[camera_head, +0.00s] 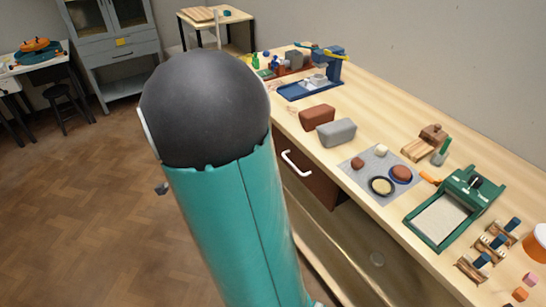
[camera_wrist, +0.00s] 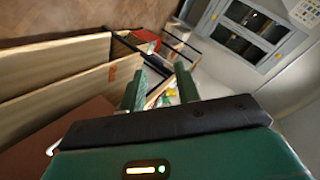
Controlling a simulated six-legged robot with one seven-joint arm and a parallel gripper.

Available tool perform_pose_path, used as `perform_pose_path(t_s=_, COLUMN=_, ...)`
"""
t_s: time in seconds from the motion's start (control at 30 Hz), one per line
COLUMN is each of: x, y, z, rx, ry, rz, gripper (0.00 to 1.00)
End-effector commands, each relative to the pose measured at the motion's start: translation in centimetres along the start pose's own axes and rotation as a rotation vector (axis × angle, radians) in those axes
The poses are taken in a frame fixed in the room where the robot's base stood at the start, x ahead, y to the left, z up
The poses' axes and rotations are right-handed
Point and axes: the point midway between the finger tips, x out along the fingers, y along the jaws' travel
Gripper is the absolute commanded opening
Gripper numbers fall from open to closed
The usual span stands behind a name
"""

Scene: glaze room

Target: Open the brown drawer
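The brown drawer (camera_head: 318,184) sits under the front edge of the long wooden workbench. Its white bar handle (camera_head: 296,164) faces the floor side. My arm covers the drawer's left part, and I cannot tell whether the drawer stands slightly out. In the wrist view, a brown panel that looks like the drawer (camera_wrist: 62,136) is at lower left, with a bit of white handle at its edge. My gripper (camera_wrist: 160,88) has its two green fingers apart with nothing held between them. It is apart from the handle and hidden in the head view.
The workbench top (camera_head: 372,131) holds clay blocks, a grey mat (camera_head: 351,174) with small pieces, a green tray-like frame (camera_head: 437,220) and several tools. A grey cabinet (camera_head: 118,55) stands at the back. The wooden floor (camera_head: 90,190) left of my arm is clear.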

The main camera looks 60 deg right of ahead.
Motion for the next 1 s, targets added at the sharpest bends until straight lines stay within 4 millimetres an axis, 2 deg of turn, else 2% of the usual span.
perform_pose_path(t_s=0.03, x=1.6, y=2.4, z=-1.0, rx=0.063, ry=0.053, rz=0.013, gripper=0.32)
perform_pose_path(t_s=0.1, x=3.2, y=5.2, z=-2.5, rx=0.15, ry=0.134, rz=0.008, gripper=0.32)
perform_pose_path(t_s=0.17, x=4.3, y=7.7, z=-3.7, rx=0.219, ry=0.205, rz=0.001, gripper=0.32)
perform_pose_path(t_s=0.3, x=6.0, y=14.0, z=-6.3, rx=0.359, ry=0.371, rz=-0.033, gripper=0.32)
perform_pose_path(t_s=0.47, x=6.2, y=21.5, z=-8.6, rx=0.482, ry=0.553, rz=-0.095, gripper=0.32)
perform_pose_path(t_s=0.6, x=5.0, y=28.0, z=-9.5, rx=0.556, ry=0.695, rz=-0.17, gripper=0.32)
perform_pose_path(t_s=0.7, x=3.7, y=31.7, z=-9.5, rx=0.589, ry=0.773, rz=-0.228, gripper=0.32)
perform_pose_path(t_s=0.83, x=2.1, y=34.8, z=-9.3, rx=0.609, ry=0.836, rz=-0.294, gripper=0.32)
perform_pose_path(t_s=1.0, x=1.3, y=36.0, z=-9.2, rx=0.614, ry=0.865, rz=-0.334, gripper=0.32)
